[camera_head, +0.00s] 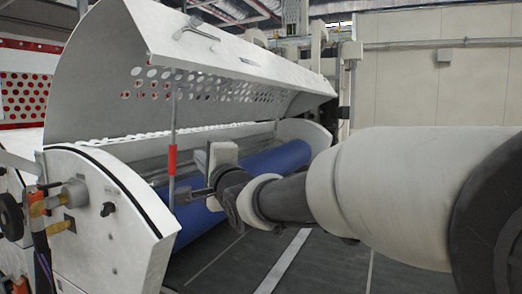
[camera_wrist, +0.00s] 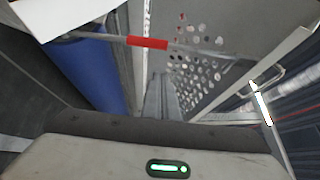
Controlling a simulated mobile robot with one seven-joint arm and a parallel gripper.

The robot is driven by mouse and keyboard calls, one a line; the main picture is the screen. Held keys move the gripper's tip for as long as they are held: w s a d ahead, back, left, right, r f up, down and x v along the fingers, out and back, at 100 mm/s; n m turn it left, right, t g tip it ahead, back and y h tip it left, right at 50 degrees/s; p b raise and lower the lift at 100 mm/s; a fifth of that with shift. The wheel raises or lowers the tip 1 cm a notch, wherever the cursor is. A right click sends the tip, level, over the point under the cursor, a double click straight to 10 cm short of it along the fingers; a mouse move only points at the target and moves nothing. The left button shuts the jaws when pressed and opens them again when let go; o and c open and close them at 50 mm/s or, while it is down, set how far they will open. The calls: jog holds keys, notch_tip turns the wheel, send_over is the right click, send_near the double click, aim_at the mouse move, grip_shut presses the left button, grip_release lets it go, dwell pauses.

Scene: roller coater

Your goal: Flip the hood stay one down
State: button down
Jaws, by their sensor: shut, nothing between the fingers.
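The hood stay (camera_head: 172,128) is a thin grey rod with a red sleeve, standing upright under the raised perforated hood (camera_head: 120,50) in the head view. In the wrist view the stay's red sleeve (camera_wrist: 147,43) crosses the upper middle, beyond the fingers. I cannot tell whether the fingers touch the rod.
A blue roller (camera_head: 275,163) lies behind my gripper. The white end panel (camera_head: 105,220) with fittings stands at the left. The hood handle (camera_head: 198,33) is on the hood's outer face. Open floor (camera_head: 325,265) lies below my arm.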

jog(key=w+a, duration=0.3)
jog(key=a, duration=0.2)
jog(key=shift+a+r+p, duration=0.25)
jog(key=shift+r+p, duration=0.15)
jog(key=shift+p, duration=0.05)
jog(key=shift+w, duration=0.1)
